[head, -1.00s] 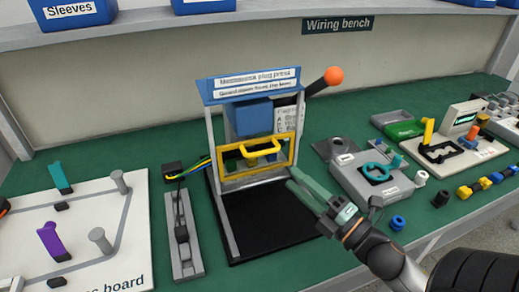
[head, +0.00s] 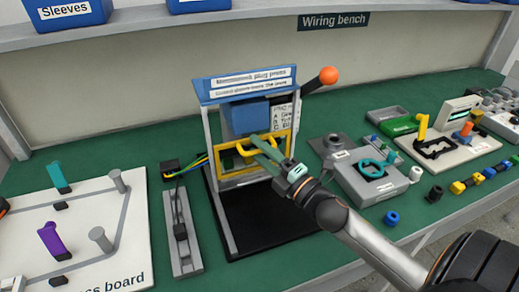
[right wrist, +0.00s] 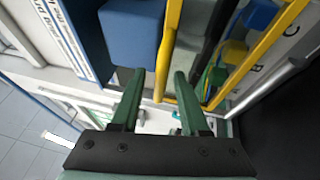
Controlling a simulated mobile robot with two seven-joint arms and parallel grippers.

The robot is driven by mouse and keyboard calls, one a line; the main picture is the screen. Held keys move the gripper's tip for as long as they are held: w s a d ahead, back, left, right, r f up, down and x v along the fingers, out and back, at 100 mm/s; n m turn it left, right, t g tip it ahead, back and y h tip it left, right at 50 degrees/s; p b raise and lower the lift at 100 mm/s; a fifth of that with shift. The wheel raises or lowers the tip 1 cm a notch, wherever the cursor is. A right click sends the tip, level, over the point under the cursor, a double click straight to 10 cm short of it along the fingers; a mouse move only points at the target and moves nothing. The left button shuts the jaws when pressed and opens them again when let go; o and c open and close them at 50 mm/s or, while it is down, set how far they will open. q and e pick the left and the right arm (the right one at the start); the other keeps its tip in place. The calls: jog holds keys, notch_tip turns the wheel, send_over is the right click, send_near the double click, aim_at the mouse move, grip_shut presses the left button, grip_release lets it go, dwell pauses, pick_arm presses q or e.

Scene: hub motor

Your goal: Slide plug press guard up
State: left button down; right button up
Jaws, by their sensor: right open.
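The plug press (head: 250,88) stands on the green bench, with a blue-and-white sign on top and a blue block (head: 245,116) inside. Its yellow guard frame (head: 226,165) with a yellow handle (head: 240,151) sits in the lower front opening, below the blue block. My right gripper (head: 262,148) is open at the right part of the handle. In the right wrist view, the green fingers (right wrist: 158,85) lie on either side of the yellow handle bar (right wrist: 168,60), apart from each other. Whether they touch it I cannot tell. My left gripper is not in view.
An orange-knobbed lever (head: 328,75) sticks out at the press's upper right. A black base plate (head: 262,225) lies in front. A grey fixture (head: 375,178) stands to the right, a wiring board (head: 85,250) to the left.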

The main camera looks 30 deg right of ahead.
grip_shut()
dwell(0.3)
dwell(1.1)
